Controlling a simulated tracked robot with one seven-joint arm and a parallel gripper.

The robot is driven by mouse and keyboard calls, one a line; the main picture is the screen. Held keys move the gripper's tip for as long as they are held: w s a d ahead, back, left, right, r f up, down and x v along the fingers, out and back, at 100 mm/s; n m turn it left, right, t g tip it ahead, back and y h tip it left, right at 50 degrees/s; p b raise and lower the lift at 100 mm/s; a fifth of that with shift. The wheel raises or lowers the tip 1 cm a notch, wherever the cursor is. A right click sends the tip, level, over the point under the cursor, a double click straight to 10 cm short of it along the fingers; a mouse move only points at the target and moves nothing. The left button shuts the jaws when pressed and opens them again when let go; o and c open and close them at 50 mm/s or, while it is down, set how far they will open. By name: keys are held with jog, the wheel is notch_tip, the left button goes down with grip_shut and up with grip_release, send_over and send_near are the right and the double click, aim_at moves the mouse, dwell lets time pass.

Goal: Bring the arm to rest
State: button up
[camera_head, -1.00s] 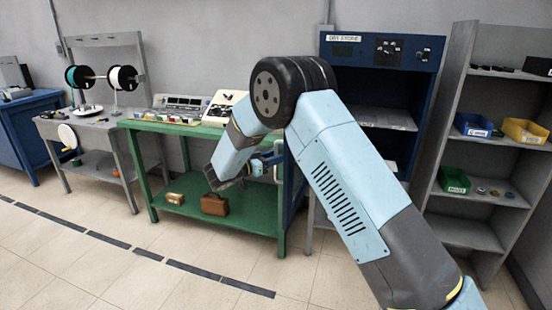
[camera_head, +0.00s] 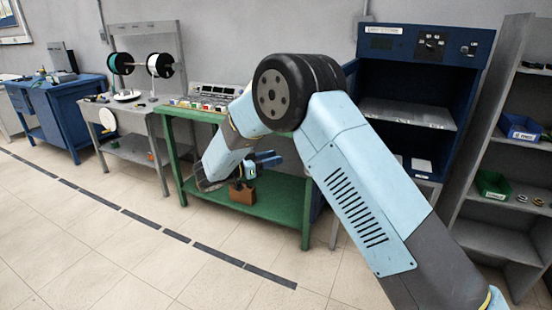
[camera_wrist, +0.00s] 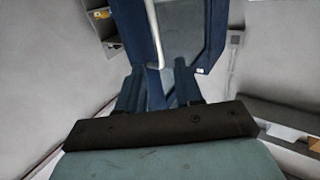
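My arm fills the middle of the head view, bent at a dark round joint, its forearm slanting down to the left. My gripper (camera_head: 262,163) shows past the forearm, in front of the green bench, partly hidden by my own arm. In the wrist view its two dark blue fingers (camera_wrist: 158,88) stand apart with a gap between them. I see nothing held in it.
The blue dry store cabinet (camera_head: 415,45) stands open behind my arm. Grey shelves (camera_head: 500,150) with bins are at right, a grey reel bench (camera_head: 130,150) at left. The tiled floor in front is clear.

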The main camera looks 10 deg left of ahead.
jog(key=w+d+r+n+t+y, duration=0.1)
jog(key=w+r+t+y, duration=0.25)
jog(key=r, duration=0.55)
jog(key=w+d+r+n+t+y, duration=0.15)
jog(key=w+r+y, duration=0.25)
jog(key=r, duration=0.6)
jog(key=s+d+r+n+y, duration=0.2)
jog(key=d+r+n+y, duration=0.3)
jog(key=d+r+y, duration=0.45)
jog(key=s+d+n+g, duration=0.3)
jog(key=s+d+g, duration=0.2)
jog(key=s+d, duration=1)
jog(key=s+d+f+g+h, duration=0.1)
jog(key=s+d+f+g, duration=0.1)
jog(key=s+d, duration=0.3)
jog(key=s+d+f+g+h, duration=0.1)
jog(key=s+d+f, duration=0.4)
jog(key=s, duration=0.6)
jog(key=s+d+f+g+h, duration=0.1)
jog(key=s+d+f+g, duration=0.2)
jog(key=s+d, duration=0.2)
jog(key=s+m, duration=0.1)
jog(key=s, duration=0.2)
jog(key=shift+s+d+f+h, duration=0.25)
jog(key=shift+d+f+h, duration=0.05)
jog(key=shift+d+f, duration=0.1)
